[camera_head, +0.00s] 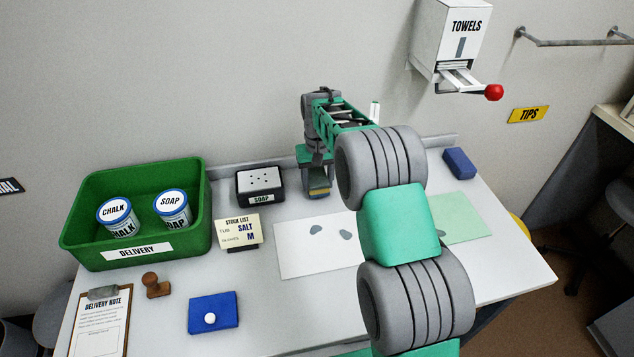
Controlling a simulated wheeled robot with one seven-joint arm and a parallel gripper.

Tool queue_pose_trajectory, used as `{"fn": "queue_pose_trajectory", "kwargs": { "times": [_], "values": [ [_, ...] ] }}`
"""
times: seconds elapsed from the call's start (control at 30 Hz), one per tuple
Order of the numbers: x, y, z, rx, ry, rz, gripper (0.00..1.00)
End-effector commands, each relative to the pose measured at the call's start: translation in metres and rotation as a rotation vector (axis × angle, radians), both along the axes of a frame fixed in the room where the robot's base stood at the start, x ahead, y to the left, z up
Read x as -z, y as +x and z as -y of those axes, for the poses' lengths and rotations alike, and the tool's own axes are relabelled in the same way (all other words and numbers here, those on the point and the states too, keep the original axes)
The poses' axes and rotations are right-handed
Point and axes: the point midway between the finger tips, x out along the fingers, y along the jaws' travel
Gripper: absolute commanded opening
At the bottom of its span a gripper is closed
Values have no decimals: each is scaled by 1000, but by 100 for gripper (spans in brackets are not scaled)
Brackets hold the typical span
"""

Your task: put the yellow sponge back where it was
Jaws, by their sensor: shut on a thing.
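My gripper (318,178) points down over the back middle of the bench, right of the black soap box. It is shut on a small block with a yellow band, which looks like the yellow sponge (320,191). The fingers and arm hide most of the sponge. I cannot tell whether its underside touches the bench or hangs just above it.
A black soap box (260,184) stands close left of my gripper, with a stock list card (238,231) in front. A white sheet with grey spots (300,262), a green sheet (465,215) and a blue block (459,162) lie rightward. A green delivery crate (190,245) stands left.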

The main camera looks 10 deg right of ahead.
Motion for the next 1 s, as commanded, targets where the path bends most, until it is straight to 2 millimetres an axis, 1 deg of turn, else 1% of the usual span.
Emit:
{"fn": "queue_pose_trajectory", "kwargs": {
  "times": [0.03,0.1,0.3,0.4,0.43,0.7,0.9,1.0],
  "values": [
    [6,-1,0,0,0,-3,15],
    [11,0,0,0,0,1,15],
    [12,0,0,0,0,1,15],
    [16,0,0,0,0,1,15],
    [16,0,0,0,0,0,55],
    [15,0,0,0,0,0,76],
    [15,0,0,0,0,0,76],
    [9,0,0,0,0,2,76]
  ]
}}
